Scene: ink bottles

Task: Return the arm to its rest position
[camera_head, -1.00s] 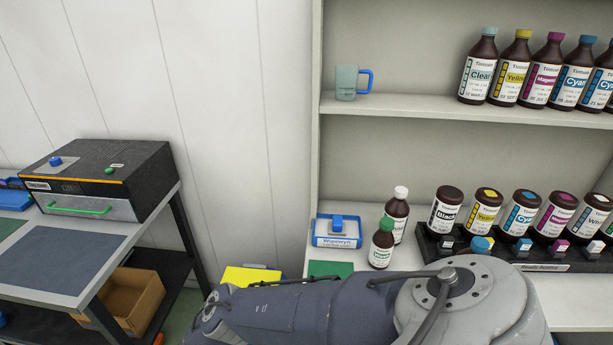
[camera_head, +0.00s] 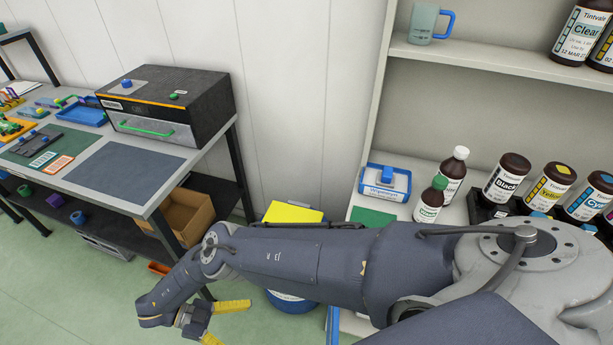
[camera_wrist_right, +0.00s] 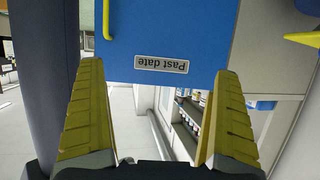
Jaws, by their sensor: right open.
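In the head view one dark blue arm, its grey shoulder joint (camera_head: 525,250) at the lower right, reaches to the lower left.
The head view shows a workbench (camera_head: 95,218) with a dark box machine (camera_head: 165,95) at left. A shelf (camera_head: 490,62) holds bottles, a mug (camera_head: 424,22) and a blue-white box (camera_head: 387,184). A yellow-topped object (camera_head: 292,212) stands behind my arm. Green floor lies open at lower left.

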